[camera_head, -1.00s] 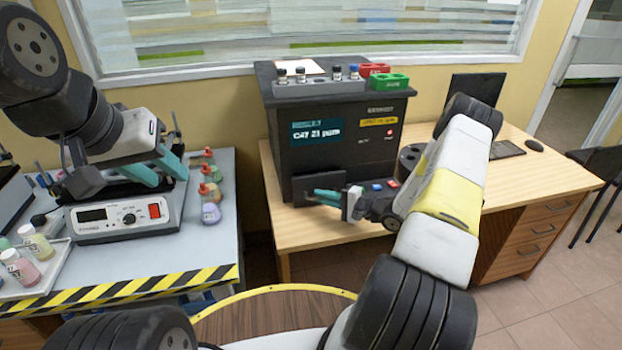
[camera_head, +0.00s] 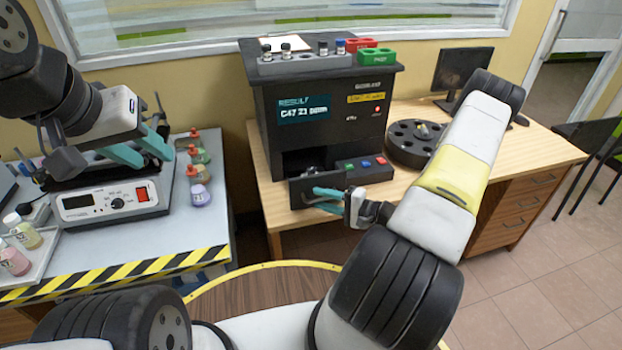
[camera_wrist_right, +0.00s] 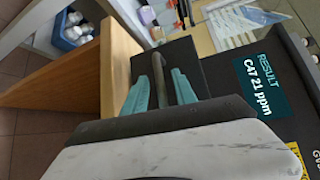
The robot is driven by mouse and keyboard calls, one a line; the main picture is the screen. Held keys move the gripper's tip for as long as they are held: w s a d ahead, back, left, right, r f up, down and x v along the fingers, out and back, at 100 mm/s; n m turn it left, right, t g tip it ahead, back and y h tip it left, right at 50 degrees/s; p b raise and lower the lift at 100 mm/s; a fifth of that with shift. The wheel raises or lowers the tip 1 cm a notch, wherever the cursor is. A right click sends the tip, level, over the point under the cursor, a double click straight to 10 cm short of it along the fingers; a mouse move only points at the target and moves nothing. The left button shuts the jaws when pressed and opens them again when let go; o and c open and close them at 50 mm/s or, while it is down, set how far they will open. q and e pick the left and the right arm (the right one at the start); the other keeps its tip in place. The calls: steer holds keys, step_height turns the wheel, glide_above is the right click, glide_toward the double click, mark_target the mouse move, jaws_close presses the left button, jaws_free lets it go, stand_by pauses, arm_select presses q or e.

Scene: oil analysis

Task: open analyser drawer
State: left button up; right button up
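The black analyser (camera_head: 325,115) stands on the wooden desk, its screen reading C47 21 ppm. Its drawer (camera_head: 296,192) stands out from the lower front, with a dark opening behind the drawer front. A small object inside is too small to tell. My right gripper (camera_head: 325,194) is at the drawer front. In the right wrist view my right gripper (camera_wrist_right: 160,90) has its teal fingers on both sides of the grey drawer handle (camera_wrist_right: 157,68), closed around it. My left gripper (camera_head: 143,148) is empty, its fingers apart, above the hotplate-like device.
Vial rack (camera_head: 305,64), red block (camera_head: 360,44) and green block (camera_head: 377,57) sit on the analyser. A round black carousel (camera_head: 413,143) stands right of it.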

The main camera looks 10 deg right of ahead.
steer(key=v, duration=0.8)
steer(key=shift+a, duration=0.1)
stand_by(0.4)
steer(key=s+a+r+n+g+h, duration=0.1)
steer(key=s+a+r+n+g, duration=0.3)
steer(key=r, duration=0.5)
steer(key=s+a+r+n+g+h, duration=0.1)
steer(key=a+r+n+g, duration=0.3)
steer(key=a+r+g, duration=0.45)
steer(key=s+r+n+t+h, duration=0.1)
steer(key=s+r+t+h, duration=0.3)
steer(key=r, duration=0.4)
steer(key=s+d+r+n+t+h, duration=0.1)
steer(key=s+r+t+h, duration=0.2)
steer(key=r, duration=0.6)
steer(key=shift+s+d+r+n+t+h, duration=0.15)
steer(key=shift+s+n+t+h, duration=0.3)
steer(key=shift+s, duration=0.55)
